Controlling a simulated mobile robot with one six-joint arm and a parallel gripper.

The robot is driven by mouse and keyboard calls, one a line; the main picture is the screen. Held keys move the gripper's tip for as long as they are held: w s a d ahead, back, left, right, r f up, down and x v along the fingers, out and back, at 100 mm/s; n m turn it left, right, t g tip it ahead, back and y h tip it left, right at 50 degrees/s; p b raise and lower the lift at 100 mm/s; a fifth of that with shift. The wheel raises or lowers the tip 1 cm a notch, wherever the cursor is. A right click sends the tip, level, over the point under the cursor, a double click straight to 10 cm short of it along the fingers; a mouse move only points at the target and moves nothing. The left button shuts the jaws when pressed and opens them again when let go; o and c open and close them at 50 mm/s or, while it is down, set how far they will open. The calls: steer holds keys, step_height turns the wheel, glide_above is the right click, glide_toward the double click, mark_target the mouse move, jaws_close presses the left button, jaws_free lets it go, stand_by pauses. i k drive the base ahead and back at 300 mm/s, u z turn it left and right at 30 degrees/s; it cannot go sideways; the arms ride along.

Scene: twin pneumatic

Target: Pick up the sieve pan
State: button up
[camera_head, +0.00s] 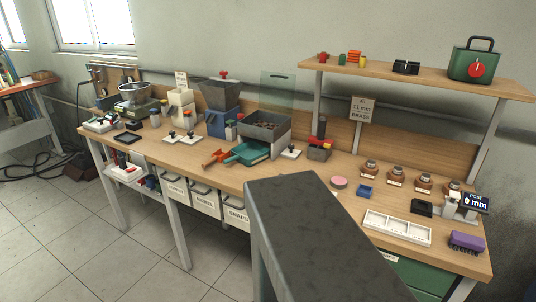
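I cannot tell for certain which part is the sieve pan. A grey square tray (265,125) with small dark brown bits in it stands raised near the middle of the long wooden bench. A flat teal pan (247,153) lies low at its front left, partly under it. An orange scoop-like piece (215,159) lies just left of the teal pan. My gripper is not in view, and nothing is seen touching these things.
The wooden bench (310,175) runs along the wall. A large dark block of unclear kind in the foreground hides part of the bench front.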

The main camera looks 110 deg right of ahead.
mark_target(250, 153)
steer(key=u, duration=0.55)
steer(key=k, duration=0.25)
steer(key=z, duration=2.1)
steer(key=i, duration=1)
steer(key=z, duration=0.1)
steer(key=k, duration=0.4)
steer(key=z, duration=0.05)
